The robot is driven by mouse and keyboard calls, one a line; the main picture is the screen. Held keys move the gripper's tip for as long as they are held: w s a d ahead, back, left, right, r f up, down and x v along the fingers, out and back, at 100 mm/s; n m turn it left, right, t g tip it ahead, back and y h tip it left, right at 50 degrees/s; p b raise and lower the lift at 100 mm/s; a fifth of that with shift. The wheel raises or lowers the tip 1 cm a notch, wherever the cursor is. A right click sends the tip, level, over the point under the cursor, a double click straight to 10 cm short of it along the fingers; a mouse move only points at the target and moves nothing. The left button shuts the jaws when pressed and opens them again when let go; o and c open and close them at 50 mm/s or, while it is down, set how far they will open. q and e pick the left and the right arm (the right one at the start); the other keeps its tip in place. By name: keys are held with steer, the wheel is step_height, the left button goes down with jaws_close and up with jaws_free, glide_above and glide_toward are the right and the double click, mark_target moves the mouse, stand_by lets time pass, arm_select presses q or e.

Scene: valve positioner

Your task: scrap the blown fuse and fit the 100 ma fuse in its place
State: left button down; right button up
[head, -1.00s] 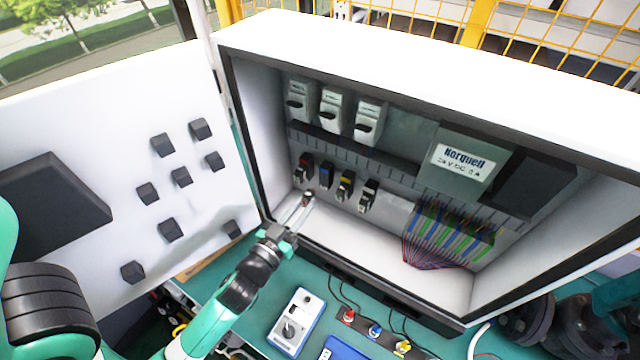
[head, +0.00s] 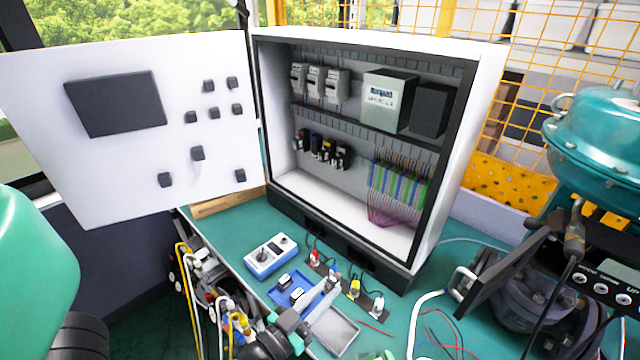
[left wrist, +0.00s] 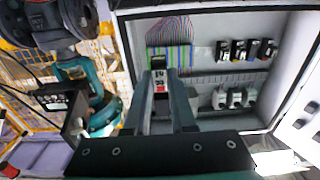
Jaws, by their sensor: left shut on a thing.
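My left gripper (head: 331,281) is shut on a small fuse-like piece. In the left wrist view the held piece (left wrist: 160,82) is dark at its far end, with a white label and a red mark. I cannot read its rating. The gripper is outside the cabinet, above the bench near a blue tray (head: 271,293), which holds small black-and-white pieces (head: 297,294). A shallow grey tray (head: 345,335) lies below the gripper. Several fuse holders (head: 328,150) stand in the cabinet's lower row. My right gripper is not in view.
The open cabinet (head: 350,205) has its door (head: 120,160) swung left. A white-and-blue tester (head: 270,256) stands left of the blue tray. A teal valve actuator (head: 595,135) stands at right.

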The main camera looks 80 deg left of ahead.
arm_select(q)
steer(key=f+b, duration=0.2)
steer(key=f, duration=0.1)
steer(key=f+b, duration=0.2)
steer(key=f, duration=0.1)
steer(key=f+b, duration=0.3)
steer(key=shift+s+d+f, duration=0.1)
steer(key=shift+d, duration=0.15)
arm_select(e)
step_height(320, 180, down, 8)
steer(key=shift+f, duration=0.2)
arm_select(q)
steer(key=c, duration=0.7)
jaws_free()
